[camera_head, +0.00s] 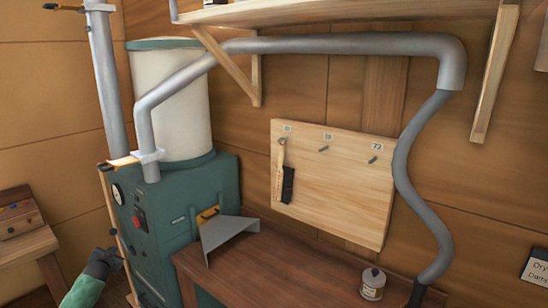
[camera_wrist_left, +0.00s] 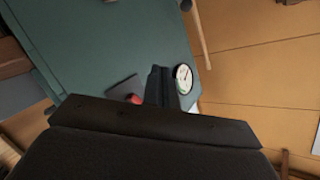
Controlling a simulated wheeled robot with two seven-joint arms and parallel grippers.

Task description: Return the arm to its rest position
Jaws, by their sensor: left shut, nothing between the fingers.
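My left gripper (camera_head: 112,257) is low at the left of the head view, at the end of a green forearm that comes in from the bottom left. Its fingers are shut with nothing between them. It is in front of the teal machine (camera_head: 180,198), near the lower left edge of its front; I cannot tell how wide the gap is. In the left wrist view the dark shut fingers (camera_wrist_left: 158,86) point toward the teal machine (camera_wrist_left: 110,45), between a red button (camera_wrist_left: 135,99) and a round gauge (camera_wrist_left: 183,78). My right gripper is not in view.
A brown workbench (camera_head: 280,265) stands to the right of the machine, with a grey scoop-shaped sheet (camera_head: 226,236) and a small canister (camera_head: 373,283). A grey duct (camera_head: 330,45) runs overhead. A wooden board (camera_head: 335,190) with hooks hangs behind. A wooden box (camera_head: 18,215) sits far left.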

